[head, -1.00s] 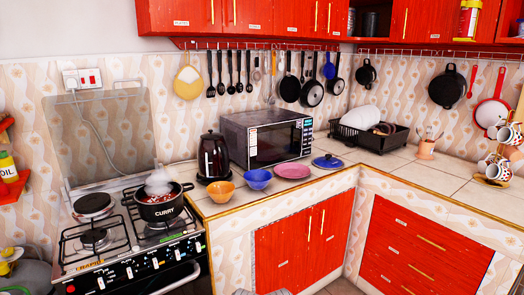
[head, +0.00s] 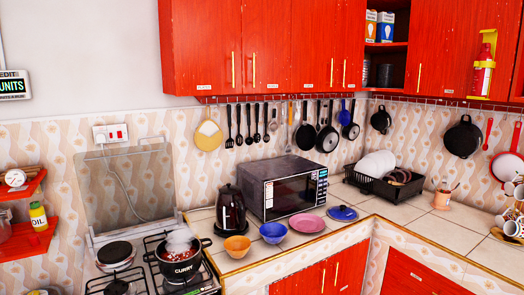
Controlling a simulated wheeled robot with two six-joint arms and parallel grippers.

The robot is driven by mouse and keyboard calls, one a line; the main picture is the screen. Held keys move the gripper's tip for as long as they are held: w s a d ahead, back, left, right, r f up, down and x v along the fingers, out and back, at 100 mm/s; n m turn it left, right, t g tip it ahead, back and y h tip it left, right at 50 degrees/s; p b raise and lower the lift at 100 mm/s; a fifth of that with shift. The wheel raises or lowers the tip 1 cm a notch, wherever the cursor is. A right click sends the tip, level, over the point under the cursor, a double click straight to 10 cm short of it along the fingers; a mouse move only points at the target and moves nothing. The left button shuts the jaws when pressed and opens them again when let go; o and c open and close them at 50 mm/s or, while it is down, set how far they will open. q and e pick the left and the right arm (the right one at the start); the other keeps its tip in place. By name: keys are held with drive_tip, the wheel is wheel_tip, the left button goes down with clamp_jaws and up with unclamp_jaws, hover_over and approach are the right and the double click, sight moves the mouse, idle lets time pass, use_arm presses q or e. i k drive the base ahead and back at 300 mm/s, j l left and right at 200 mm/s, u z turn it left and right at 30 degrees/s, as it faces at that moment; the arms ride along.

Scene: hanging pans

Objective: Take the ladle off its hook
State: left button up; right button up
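Several dark long-handled utensils (head: 248,138) hang in a row from hooks on the rail under the wall cabinets, between a yellow-and-white pan (head: 208,136) and the black pans (head: 306,137). They are too small to tell for sure which one is the ladle. A red long-handled utensil (head: 487,134) with a rounded lower end hangs on the right wall, between a black pan (head: 463,138) and a red-rimmed pan (head: 506,166). Neither of my grippers is in view.
Below the rail stand a kettle (head: 230,210), a microwave (head: 283,188), bowls (head: 237,246), a plate and a dish rack (head: 373,183). A steaming pot (head: 181,262) is on the stove at left. Red cabinets (head: 290,45) overhang the rail. Some counter at right is clear.

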sight(249, 140)
drive_tip(key=i+l+u, duration=0.1)
drive_tip(key=i+l, duration=0.2)
drive_tip(key=i+l+u, duration=0.1)
drive_tip(key=i+l, duration=0.2)
drive_tip(key=i+l+u, duration=0.1)
drive_tip(key=i+l, duration=0.2)
drive_tip(key=i+l+u, duration=0.15)
drive_tip(key=i+l, duration=0.15)
drive_tip(key=l, duration=0.2)
drive_tip(key=i+l+u, duration=0.1)
drive_tip(key=i+l, duration=0.15)
drive_tip(key=l, duration=0.15)
drive_tip(key=i+l+u, duration=0.1)
drive_tip(key=i+l, duration=0.15)
drive_tip(key=l, duration=0.15)
drive_tip(key=i+l+u, duration=0.1)
drive_tip(key=l, duration=0.35)
drive_tip(key=i, duration=0.1)
